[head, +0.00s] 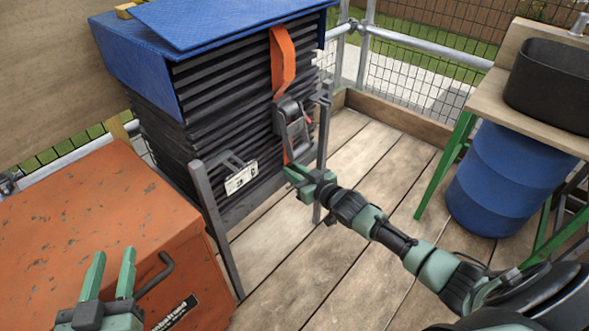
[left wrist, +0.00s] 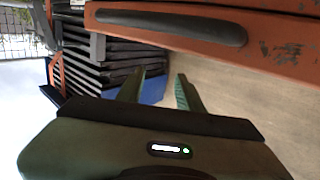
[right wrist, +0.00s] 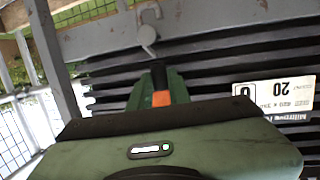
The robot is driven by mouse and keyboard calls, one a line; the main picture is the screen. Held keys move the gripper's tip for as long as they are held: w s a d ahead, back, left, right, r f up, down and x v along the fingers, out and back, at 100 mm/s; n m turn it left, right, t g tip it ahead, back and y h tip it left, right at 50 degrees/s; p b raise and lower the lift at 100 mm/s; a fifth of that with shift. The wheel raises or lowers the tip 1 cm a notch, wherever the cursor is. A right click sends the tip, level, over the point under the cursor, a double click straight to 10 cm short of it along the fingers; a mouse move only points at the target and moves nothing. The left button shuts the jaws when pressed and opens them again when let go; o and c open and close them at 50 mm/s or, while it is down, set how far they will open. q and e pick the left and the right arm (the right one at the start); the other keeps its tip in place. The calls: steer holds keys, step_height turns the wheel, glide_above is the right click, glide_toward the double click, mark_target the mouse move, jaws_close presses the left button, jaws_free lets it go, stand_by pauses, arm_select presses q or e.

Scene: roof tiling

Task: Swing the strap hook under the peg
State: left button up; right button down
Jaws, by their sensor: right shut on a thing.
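The orange strap (head: 283,62) runs down the front of the dark tile stack (head: 225,92) through a black ratchet buckle (head: 292,125). My right gripper (head: 297,178) is at the strap's lower end, beside the stack's lower right. In the right wrist view it is shut on an orange strap piece (right wrist: 161,99) with a dark end (right wrist: 158,75). A small grey curved metal piece (right wrist: 148,36), apparently the peg or the hook, shows just beyond against a grey rail (right wrist: 205,18). I cannot tell whether they touch. My left gripper (head: 110,272) is open and empty near the orange box.
Grey posts (head: 322,150) stand beside the stack, and a label (head: 241,178) hangs at its front. The orange box (head: 90,215) fills the left. A blue barrel (head: 510,180) stands under the right-hand bench (head: 482,92). Plank floor (head: 385,160) between is open.

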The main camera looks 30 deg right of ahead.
steer(key=shift+a, duration=0.1)
steer(key=c, duration=1.3)
jaws_free()
